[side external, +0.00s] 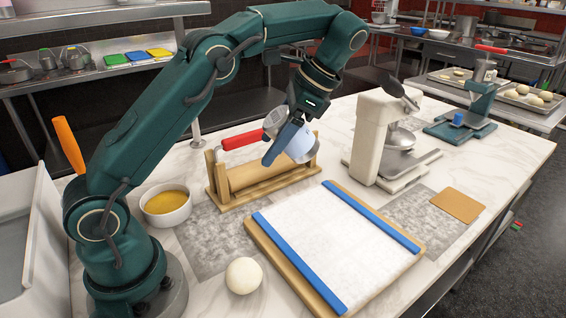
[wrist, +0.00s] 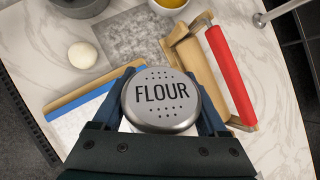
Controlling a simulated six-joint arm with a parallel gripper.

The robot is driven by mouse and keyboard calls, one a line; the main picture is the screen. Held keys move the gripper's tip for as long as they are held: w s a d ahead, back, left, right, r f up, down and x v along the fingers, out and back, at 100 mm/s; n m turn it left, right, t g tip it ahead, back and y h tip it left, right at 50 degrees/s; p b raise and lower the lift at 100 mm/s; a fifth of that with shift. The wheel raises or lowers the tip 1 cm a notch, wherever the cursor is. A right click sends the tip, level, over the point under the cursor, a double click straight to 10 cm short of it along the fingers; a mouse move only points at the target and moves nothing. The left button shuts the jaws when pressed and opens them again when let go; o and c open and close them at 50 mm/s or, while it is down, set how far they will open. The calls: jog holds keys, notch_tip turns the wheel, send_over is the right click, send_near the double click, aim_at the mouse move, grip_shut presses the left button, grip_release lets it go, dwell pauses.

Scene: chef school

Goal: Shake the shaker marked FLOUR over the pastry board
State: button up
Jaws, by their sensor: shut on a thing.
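The shaker marked FLOUR (wrist: 161,97) is between my gripper's fingers, and its perforated grey lid with the word FLOUR faces the wrist camera. In the side external view the shaker (side external: 301,146) has a pale body and is tilted, held in the air near the rolling pin stand. My gripper (side external: 283,143) is shut on it; the blue fingers also show on both sides of the lid in the wrist view (wrist: 163,112). The pastry board (side external: 336,243) lies on the counter in front, wooden with a white surface and two blue strips. The shaker's underside is hidden.
A dough ball (side external: 243,275) lies left of the board. A bowl of yellow liquid (side external: 166,202) stands further left. A cream mixer (side external: 374,140) stands behind right, near a tan square (side external: 458,205).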

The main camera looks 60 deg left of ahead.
jog(key=w+m+t+y, duration=0.1)
jog(key=w+m, duration=0.1)
jog(key=m, duration=0.1)
jog(key=w+m+t+y, duration=0.1)
jog(key=w+m, duration=0.1)
jog(key=m, duration=0.1)
jog(key=w+m+t+y, duration=0.1)
jog(key=w+m+t, duration=0.1)
jog(key=m, duration=0.1)
jog(key=shift+w+d+r+y, duration=0.2)
jog(key=shift+d+r+y, duration=0.05)
jog(key=shift+r+y, duration=0.15)
jog(key=w+d+r+m+t, duration=0.2)
jog(key=w+d+m+t, duration=0.5)
jog(key=m, duration=0.3)
jog(key=s+d+m+t+h, duration=0.1)
jog(key=d+m+t+h, duration=0.1)
jog(key=d, duration=0.7)
jog(key=s+d+m+t+h, duration=0.2)
jog(key=d+m+t, duration=0.3)
jog(key=d, duration=0.5)
jog(key=shift+s+d+m+h, duration=0.3)
jog(key=shift+m+h, duration=0.5)
jog(key=shift+m, duration=0.2)
jog(key=shift+a+f, duration=0.1)
jog(key=shift+a, duration=0.05)
